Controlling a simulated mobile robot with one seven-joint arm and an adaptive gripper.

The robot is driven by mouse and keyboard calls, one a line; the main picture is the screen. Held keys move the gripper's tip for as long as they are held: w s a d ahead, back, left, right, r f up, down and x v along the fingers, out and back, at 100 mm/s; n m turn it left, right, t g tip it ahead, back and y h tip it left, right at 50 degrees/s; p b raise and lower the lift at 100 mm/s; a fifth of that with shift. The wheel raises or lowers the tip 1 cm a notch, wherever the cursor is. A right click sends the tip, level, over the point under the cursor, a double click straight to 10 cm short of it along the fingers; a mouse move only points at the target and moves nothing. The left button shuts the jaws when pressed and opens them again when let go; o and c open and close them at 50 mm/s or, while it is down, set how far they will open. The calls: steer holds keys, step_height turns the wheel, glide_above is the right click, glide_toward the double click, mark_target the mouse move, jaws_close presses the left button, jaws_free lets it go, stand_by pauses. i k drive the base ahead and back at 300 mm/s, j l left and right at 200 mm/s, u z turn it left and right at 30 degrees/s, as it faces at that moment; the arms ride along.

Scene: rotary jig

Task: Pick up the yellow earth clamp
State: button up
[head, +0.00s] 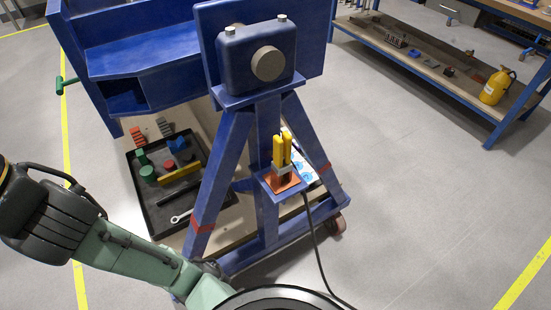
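The yellow earth clamp (282,153) stands upright on a small blue shelf with a reddish-brown top (291,189), fixed to the front of the blue jig stand (265,120). Its two yellow handles point up, and a dark cable (313,235) hangs from the shelf area down to the floor. My green arm comes in from the lower left and runs to the bottom of the head view. My gripper is not visible, so its state and its distance from the clamp do not show.
A black tray (153,214) with tools and coloured parts lies left of the stand's legs. The jig's blue A-frame legs (216,170) flank the shelf. A blue workbench (440,75) holding a yellow bottle (495,87) is at upper right. The grey floor at right is clear.

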mark_target(281, 164)
steer(key=k+z, duration=0.1)
steer(key=z, duration=0.3)
steer(key=k+z, duration=0.15)
steer(key=z, duration=0.2)
steer(key=k+z, duration=0.15)
steer(key=z, duration=0.25)
